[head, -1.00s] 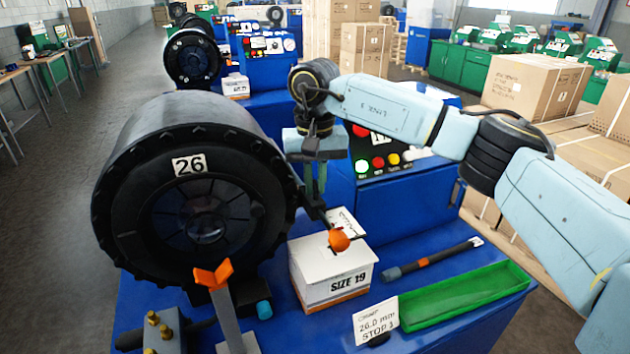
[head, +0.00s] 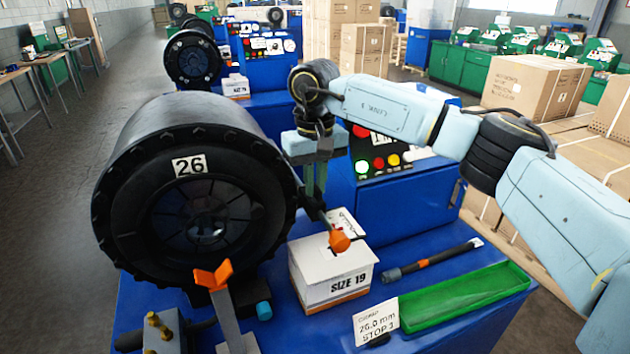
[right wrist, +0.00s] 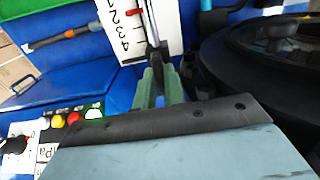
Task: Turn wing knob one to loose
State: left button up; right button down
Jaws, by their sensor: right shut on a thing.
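An orange wing-shaped knob (head: 213,276) sits on top of a grey upright bar in front of the black drum (head: 118,205) marked 26. I cannot see a number on it. A dark lever with a rounded orange end (head: 340,242) stands out over the white box to the right of the drum. My right gripper (head: 316,188) points down beside the drum, its green fingers shut on the dark lever's upper part. In the right wrist view the fingers (right wrist: 158,88) are close together at a dark rod (right wrist: 151,30); the exact contact is hidden. My left gripper is out of view.
A white SIZE 19 box (head: 333,276) stands close below the right gripper. A green tray (head: 464,296), a dark rod-like tool (head: 432,260) and a STOP 3 card (head: 376,322) lie to the right. A numbered white scale (right wrist: 133,40) shows near the fingers.

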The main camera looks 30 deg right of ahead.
jog(key=c, duration=1.5)
grip_release()
jog(key=shift+r, duration=0.1)
notch_tip(320, 180, up, 13)
jog(key=shift+r+b, duration=0.15)
jog(key=shift+b, duration=0.2)
